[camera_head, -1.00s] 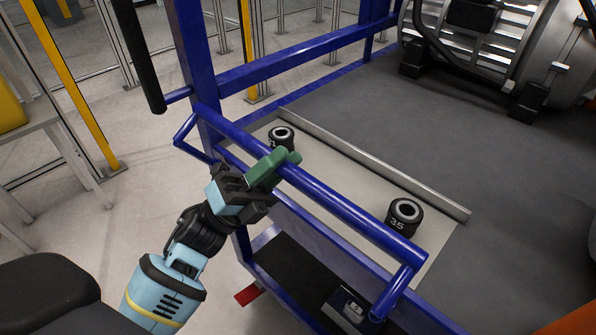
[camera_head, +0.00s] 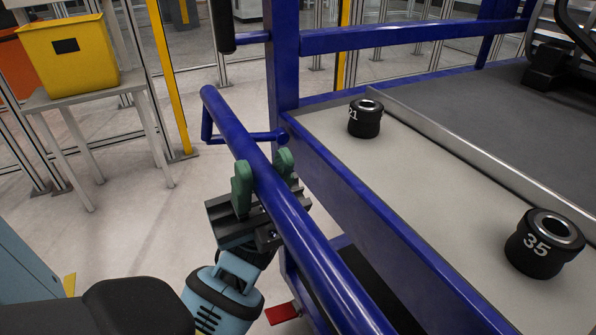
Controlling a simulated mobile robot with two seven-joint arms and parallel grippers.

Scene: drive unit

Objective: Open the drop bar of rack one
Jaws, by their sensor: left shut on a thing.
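The blue drop bar (camera_head: 299,228) of the rack slants from the upper left to the bottom of the head view, swung outward from the rack's front edge. My left gripper (camera_head: 262,180) is shut on the bar, with one green fingertip on each side of it. The blue rack (camera_head: 375,205) stands to the right, with a post (camera_head: 283,60) at its corner. The bar's lower end is cut off by the picture edge. My right gripper is not in view.
A black socket marked 21 (camera_head: 366,118) and one marked 35 (camera_head: 544,243) stand on the rack's light shelf strip (camera_head: 430,180). A yellow bin (camera_head: 70,58) sits on a grey table (camera_head: 82,98) at the upper left. The floor between is clear.

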